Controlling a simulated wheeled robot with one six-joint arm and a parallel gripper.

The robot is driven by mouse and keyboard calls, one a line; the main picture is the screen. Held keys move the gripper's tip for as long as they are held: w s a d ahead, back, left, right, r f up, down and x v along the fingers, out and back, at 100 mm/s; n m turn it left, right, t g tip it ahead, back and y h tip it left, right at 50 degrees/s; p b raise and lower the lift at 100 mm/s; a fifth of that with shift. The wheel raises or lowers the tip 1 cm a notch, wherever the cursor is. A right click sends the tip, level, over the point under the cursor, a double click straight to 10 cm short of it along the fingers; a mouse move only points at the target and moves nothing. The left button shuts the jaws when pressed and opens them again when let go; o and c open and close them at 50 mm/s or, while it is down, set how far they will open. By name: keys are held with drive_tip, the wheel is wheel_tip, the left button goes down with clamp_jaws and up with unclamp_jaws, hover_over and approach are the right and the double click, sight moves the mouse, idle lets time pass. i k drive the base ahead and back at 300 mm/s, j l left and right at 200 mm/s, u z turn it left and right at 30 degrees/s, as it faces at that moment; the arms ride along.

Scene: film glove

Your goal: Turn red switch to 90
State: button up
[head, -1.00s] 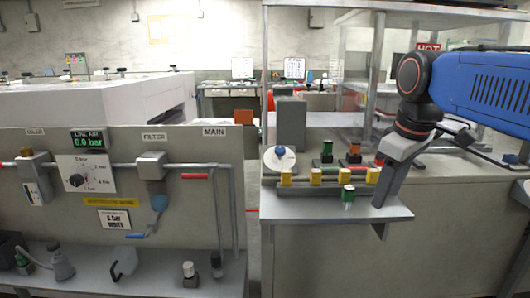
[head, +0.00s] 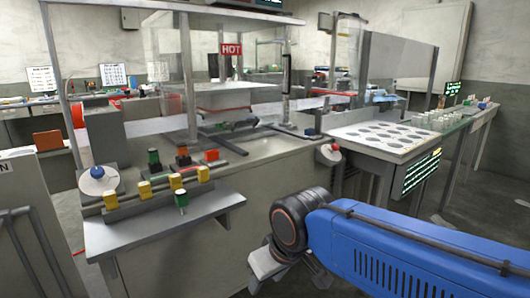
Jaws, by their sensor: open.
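A red knob (head: 328,154) sits on a pale round plate at the front right corner of the glass-walled bench. It is small, and I cannot read its angle or any scale around it. Red (head: 211,155) and orange-red (head: 182,151) block-like parts also stand on the bench top, left of the knob. I cannot tell for sure which red part is the task's switch. My gripper (head: 288,272) is open and empty at the bottom centre, in front of the bench. It appears below and left of the red knob, apart from it.
A grey shelf (head: 150,240) juts from the bench front at left, below several yellow blocks and a green-topped piece (head: 181,198). A white dial with a blue knob (head: 97,173) stands behind. A white perforated table (head: 385,138) is at right. Open floor shows at far right.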

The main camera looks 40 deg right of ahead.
sight(335, 147)
drive_tip(key=z, duration=1.35)
